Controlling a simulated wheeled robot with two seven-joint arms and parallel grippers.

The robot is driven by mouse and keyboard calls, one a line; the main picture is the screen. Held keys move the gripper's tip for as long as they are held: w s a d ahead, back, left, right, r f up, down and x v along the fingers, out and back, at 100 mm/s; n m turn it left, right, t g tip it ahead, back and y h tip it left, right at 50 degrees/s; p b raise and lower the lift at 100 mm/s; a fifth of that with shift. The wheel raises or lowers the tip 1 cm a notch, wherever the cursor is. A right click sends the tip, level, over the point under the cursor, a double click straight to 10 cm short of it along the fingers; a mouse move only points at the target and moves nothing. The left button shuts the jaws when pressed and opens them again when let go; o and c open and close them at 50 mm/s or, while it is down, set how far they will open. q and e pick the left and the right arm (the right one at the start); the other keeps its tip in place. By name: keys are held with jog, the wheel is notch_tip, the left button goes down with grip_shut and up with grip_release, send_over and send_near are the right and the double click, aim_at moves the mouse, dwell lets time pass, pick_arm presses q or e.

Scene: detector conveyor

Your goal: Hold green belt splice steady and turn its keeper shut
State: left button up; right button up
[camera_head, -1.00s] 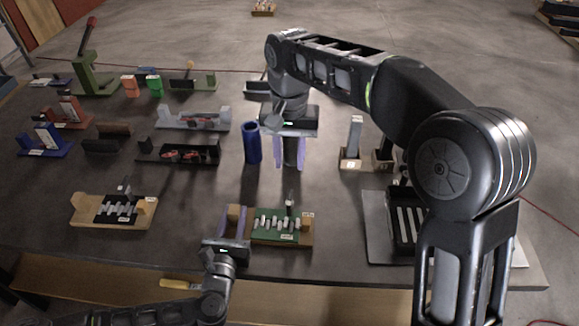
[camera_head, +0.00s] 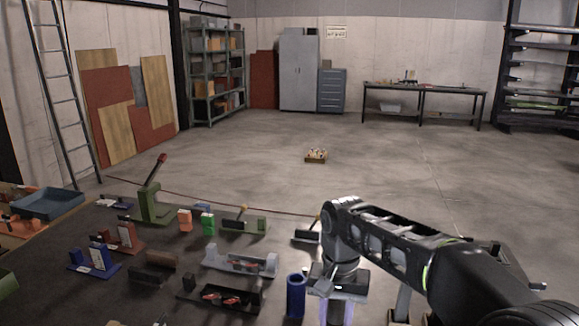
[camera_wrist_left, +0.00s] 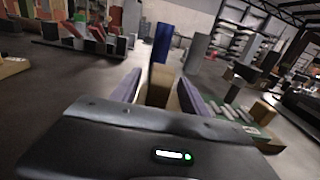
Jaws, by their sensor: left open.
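The green belt splice (camera_wrist_left: 232,122) shows only in the left wrist view, at the right beyond my right-hand finger; its keeper cannot be made out there. My left gripper (camera_wrist_left: 160,88) is open, its two purple fingers on either side of a tan upright block (camera_wrist_left: 157,94) beside the splice; I cannot tell whether they touch it. The head view does not show the left gripper or the splice. My right gripper (camera_head: 337,314) points down at the bottom of the head view. A dark shape shows between its purple fingers, and its tips are cut off.
A blue tube (camera_head: 296,295) stands just left of my right gripper. Several fixtures crowd the table to the left, including a grey tray-like holder (camera_head: 240,262) and a green lever press (camera_head: 153,203). Open floor lies beyond the table.

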pick_arm(q)
jog(key=v, duration=0.7)
jog(key=shift+s, duration=0.1)
